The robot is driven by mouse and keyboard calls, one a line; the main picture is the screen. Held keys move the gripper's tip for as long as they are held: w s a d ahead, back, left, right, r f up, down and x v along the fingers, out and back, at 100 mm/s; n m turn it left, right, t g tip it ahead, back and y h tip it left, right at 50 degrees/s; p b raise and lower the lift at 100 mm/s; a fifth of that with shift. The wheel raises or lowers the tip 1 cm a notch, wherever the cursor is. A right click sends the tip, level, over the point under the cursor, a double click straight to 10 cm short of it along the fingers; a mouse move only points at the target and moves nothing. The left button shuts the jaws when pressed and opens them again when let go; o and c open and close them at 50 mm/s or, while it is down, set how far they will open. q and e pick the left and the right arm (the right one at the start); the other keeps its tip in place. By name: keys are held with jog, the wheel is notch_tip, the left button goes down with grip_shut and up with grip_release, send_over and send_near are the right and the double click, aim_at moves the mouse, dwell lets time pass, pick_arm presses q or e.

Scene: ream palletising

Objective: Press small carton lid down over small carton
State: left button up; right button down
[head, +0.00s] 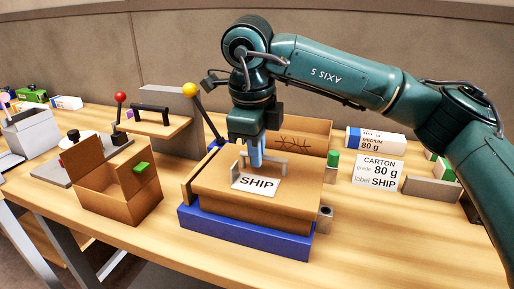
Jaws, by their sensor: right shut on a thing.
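A brown carton lid (215,183) with a white SHIP label (255,184) and a grey handle lies over the small carton (250,211) in the blue tray (245,236). Its edges overhang the carton's front and left side; I cannot tell how far down it sits. My right gripper (256,162) points down from above, its blue fingers shut on the lid's grey handle (278,160). The lid hides most of the carton. My left gripper is not in view.
An open brown box (118,205) stands left of the tray. Yellow-knobbed (190,90) and red-knobbed (120,98) levers rise at the left. A brown panel (305,137) is behind the lid. A CARTON sign (374,173) and a ream (375,141) stand right. The front right table is clear.

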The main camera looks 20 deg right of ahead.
jog(key=shift+f, duration=0.3)
jog(key=c, duration=1.2)
grip_release()
jog(key=shift+o, duration=0.2)
jog(key=shift+r, duration=0.1)
jog(key=shift+s+r, duration=0.1)
jog(key=shift+r, duration=0.35)
jog(key=shift+a, duration=0.1)
jog(key=shift+r+p, duration=0.5)
jog(key=shift+s+a+r+p, duration=0.15)
jog(key=shift+r+p, duration=0.15)
jog(key=shift+r, duration=0.2)
